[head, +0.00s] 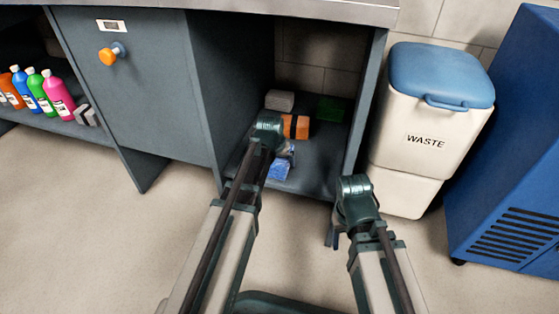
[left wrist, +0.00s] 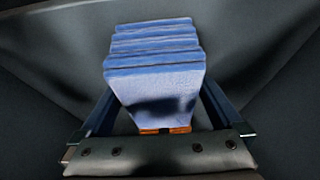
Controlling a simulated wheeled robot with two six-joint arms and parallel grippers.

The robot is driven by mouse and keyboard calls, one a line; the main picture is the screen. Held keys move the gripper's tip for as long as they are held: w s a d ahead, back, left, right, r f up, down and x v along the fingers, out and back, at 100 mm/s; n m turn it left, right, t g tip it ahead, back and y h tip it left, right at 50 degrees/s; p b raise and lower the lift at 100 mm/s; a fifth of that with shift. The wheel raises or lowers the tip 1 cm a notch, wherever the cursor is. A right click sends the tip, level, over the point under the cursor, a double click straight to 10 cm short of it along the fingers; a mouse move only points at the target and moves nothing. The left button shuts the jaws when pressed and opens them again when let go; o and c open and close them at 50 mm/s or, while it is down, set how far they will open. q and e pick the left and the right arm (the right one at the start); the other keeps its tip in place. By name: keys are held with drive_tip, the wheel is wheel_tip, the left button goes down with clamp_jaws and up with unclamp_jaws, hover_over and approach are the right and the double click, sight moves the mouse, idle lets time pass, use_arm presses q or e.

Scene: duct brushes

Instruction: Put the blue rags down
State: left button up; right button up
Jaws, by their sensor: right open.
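The blue rags (head: 279,170) are a folded stack low at the front of the open shelf bay in the head view. In the left wrist view the stack (left wrist: 155,75) lies between the two fingers of my left gripper (left wrist: 158,100), which meet its sides. A small brown patch shows at the stack's near end. In the head view my left gripper (head: 286,151) is partly hidden by its own wrist. I cannot tell whether the stack touches the shelf. My right gripper (head: 334,239) is open and empty, pointing down in front of the cabinet's right side panel.
The shelf (head: 312,172) also holds an orange-and-black item (head: 296,127), a grey stack (head: 280,101) and a green item (head: 331,109) farther back. A waste bin (head: 425,125) and a blue unit (head: 515,150) stand right. Coloured bottles (head: 38,90) stand left.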

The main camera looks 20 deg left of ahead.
use_arm(q)
drive_tip(key=shift+r, duration=0.15)
drive_tip(key=p+v, duration=1.1)
drive_tip(key=v, duration=0.1)
drive_tip(key=s+d+m+g, duration=0.1)
drive_tip(key=s+d+g, duration=0.1)
drive_tip(key=s+d, duration=0.4)
drive_tip(key=s+d+f+m+g+y, duration=0.1)
drive_tip(key=s+d+m+g, duration=0.1)
drive_tip(key=s+d, duration=0.5)
drive_tip(key=s, duration=0.6)
drive_tip(key=shift+s+d+f+g+y, duration=0.2)
drive_tip(key=shift+s+f+g+y, duration=0.05)
drive_tip(key=shift+g+y, duration=0.05)
wheel_tip(320, 180, up, 47)
drive_tip(key=p, duration=4.7)
